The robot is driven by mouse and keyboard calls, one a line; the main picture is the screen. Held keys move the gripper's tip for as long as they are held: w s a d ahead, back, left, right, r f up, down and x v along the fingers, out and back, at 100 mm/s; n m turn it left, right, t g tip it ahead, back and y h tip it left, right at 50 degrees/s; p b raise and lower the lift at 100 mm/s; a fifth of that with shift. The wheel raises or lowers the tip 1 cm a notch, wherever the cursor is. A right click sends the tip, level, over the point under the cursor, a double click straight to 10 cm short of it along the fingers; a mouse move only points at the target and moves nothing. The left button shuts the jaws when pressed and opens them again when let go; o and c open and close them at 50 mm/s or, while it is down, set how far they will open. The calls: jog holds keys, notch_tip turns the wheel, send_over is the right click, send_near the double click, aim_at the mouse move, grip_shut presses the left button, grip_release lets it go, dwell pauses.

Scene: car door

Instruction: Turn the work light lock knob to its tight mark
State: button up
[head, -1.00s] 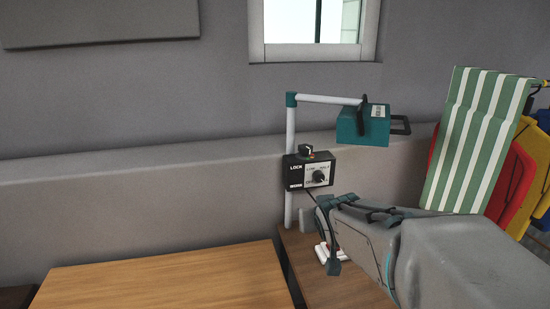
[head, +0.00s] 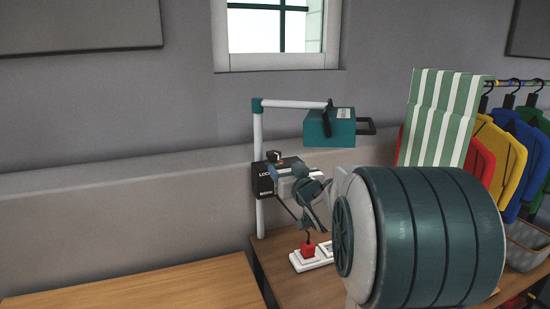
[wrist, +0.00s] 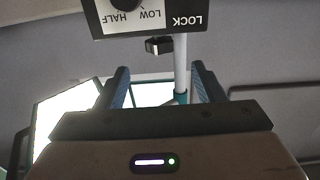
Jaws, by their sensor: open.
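The work light has a white upright pole (head: 258,130) and a teal lamp head (head: 328,129) on a side arm. A black control box (head: 262,182) marked LOCK is fixed to the pole. My gripper (wrist: 160,80) is open and empty. The knob lies between the lines of the two fingers, apart from them. My arm hides part of the box front in the head view; the tight mark is not readable.
A wooden bench top (head: 140,287) lies at front left. A white power strip with a red plug (head: 307,248) is on the brown surface by the pole. A window (head: 280,30) is behind.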

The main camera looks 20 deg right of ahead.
aim_at(276, 159)
jog(key=w+p, duration=0.1)
jog(key=w, duration=0.8)
jog(key=shift+w, duration=0.2)
jog(key=shift+f, duration=0.1)
jog(key=c, duration=1)
